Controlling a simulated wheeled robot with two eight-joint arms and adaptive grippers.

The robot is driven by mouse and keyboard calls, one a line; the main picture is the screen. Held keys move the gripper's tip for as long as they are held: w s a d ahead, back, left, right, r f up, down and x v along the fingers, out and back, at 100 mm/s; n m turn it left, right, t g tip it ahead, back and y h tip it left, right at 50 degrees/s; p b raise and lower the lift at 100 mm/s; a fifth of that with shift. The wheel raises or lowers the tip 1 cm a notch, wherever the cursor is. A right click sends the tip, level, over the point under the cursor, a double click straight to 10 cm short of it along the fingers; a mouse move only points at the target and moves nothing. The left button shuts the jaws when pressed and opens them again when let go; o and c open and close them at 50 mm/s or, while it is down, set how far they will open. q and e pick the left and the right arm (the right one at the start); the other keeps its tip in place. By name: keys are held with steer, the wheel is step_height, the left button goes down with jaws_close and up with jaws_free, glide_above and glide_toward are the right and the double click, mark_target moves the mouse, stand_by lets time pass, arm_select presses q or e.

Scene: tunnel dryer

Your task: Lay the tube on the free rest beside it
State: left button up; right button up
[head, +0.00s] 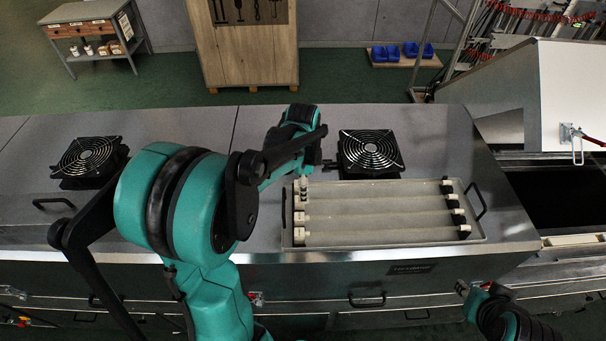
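Several pale tubes lie side by side in a shallow metal tray on the bench in the head view. The rearmost tube (375,189) and the frontmost tube (380,238) run left to right, with pale caps at the left and dark rests (464,232) under or at their right ends. The tray (482,206) has a handle at each end. I cannot make out which rest is free. My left arm reaches over the bench, its wrist just behind the tray's left end; its gripper fingers are not clear there. My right gripper (470,289) is low at right, apart from the tray, its opening unclear.
A black fan (370,152) stands right behind the tray, and another fan (88,160) is at the left of the bench. A sloped metal housing (575,95) is at the right. The bench top right of the tray is clear.

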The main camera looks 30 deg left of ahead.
arm_select(q)
step_height(320, 180, up, 8)
steer(key=shift+f, duration=0.15)
steer(key=shift+s+f, duration=0.1)
steer(key=shift+s, duration=0.05)
stand_by(0.5)
